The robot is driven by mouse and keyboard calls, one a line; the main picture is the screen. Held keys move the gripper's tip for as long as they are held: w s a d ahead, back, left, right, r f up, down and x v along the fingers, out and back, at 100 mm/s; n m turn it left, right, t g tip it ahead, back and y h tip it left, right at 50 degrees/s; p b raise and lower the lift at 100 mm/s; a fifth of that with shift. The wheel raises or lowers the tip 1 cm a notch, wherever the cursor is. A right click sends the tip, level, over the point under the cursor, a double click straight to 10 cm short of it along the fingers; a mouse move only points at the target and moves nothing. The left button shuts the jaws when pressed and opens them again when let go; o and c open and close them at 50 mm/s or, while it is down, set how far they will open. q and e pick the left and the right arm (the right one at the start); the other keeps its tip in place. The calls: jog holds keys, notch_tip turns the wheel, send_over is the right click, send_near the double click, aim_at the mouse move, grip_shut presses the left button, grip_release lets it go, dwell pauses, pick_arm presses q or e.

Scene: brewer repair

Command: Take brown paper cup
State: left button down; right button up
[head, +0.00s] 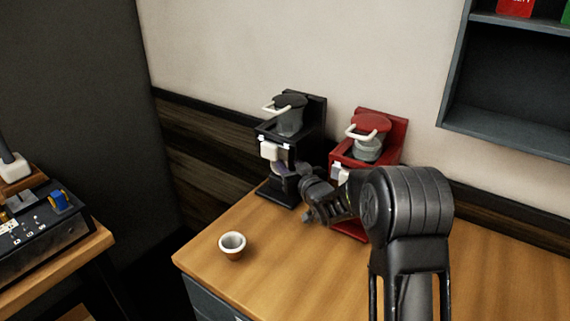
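A small brown paper cup (232,246) with a pale inside stands upright on the wooden counter (300,275), near its left front corner. My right arm reaches in from the lower right. My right gripper (308,215) is to the right of the cup and higher in the picture, in front of the two brewers and apart from the cup. Its fingers are small and dark, and I cannot tell how far apart they are. My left gripper is not in view.
A black brewer (289,140) and a red brewer (384,135) stand at the back of the counter against the wall. A dark shelf (500,110) hangs at upper right. A separate table (75,262) with a dark device (35,222) is at left. The counter around the cup is clear.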

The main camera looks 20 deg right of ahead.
jog(key=shift+f, duration=0.1)
grip_shut()
jog(key=shift+b, duration=0.3)
jog(key=shift+s+r, duration=0.15)
jog(key=shift+r, duration=0.1)
jog(key=s+b, duration=0.1)
jog(key=s, duration=0.4)
jog(key=s+b, duration=0.1)
jog(key=s, duration=0.5)
jog(key=s+a+b, duration=0.1)
jog(key=s, duration=0.4)
jog(key=shift+s+r, duration=0.1)
jog(key=shift+s, duration=0.75)
